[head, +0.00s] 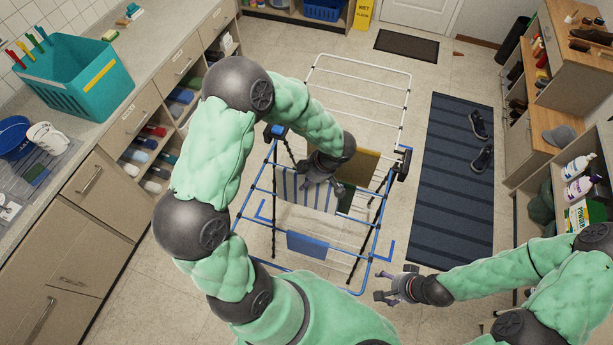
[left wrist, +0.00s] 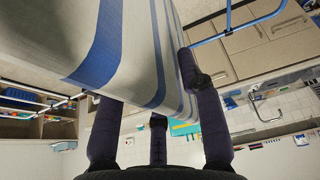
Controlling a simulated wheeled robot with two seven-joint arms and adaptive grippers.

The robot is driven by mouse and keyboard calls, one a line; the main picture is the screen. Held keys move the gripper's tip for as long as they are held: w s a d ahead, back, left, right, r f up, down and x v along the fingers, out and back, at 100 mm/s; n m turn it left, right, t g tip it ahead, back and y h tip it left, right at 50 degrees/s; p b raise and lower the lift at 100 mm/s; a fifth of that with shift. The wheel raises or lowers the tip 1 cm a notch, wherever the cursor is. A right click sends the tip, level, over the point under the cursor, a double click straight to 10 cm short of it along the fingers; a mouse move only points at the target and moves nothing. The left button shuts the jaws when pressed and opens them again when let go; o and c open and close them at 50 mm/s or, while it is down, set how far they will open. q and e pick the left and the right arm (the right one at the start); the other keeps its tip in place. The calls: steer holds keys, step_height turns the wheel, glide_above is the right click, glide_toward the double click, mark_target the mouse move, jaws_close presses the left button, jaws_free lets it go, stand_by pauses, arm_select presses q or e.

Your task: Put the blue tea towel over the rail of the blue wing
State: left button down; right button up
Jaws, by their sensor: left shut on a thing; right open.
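The tea towel (head: 292,190) is white with blue stripes. It hangs from my left gripper (head: 322,178) above the middle of the drying rack. The gripper is shut on its upper part and partly hides it. In the left wrist view the towel (left wrist: 130,45) fills the upper middle, by the dark fingers (left wrist: 160,120). The blue wing (head: 262,213) is the rack's near part, with blue tubes and thin rails. I cannot tell whether the towel touches a rail. My right gripper (head: 390,291) is open and empty, right of the wing's near corner.
A small blue cloth (head: 308,244) hangs on a near rail. A mustard cloth (head: 366,163) hangs behind my left gripper. The far wing (head: 360,77) is white and bare. Counters with a teal basket (head: 78,78) line the left. A dark striped mat (head: 447,190) with shoes lies right.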

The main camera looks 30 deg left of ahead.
arm_select(q)
steer(key=shift+f+b, duration=1.6)
steer(key=shift+f, duration=2.55)
steer(key=shift+f+b, duration=2.55)
steer(key=shift+f, duration=2.85)
steer(key=c, duration=0.7)
jaws_free()
steer(key=shift+c, duration=0.2)
steer(key=v, duration=1.2)
steer(key=shift+d, duration=0.1)
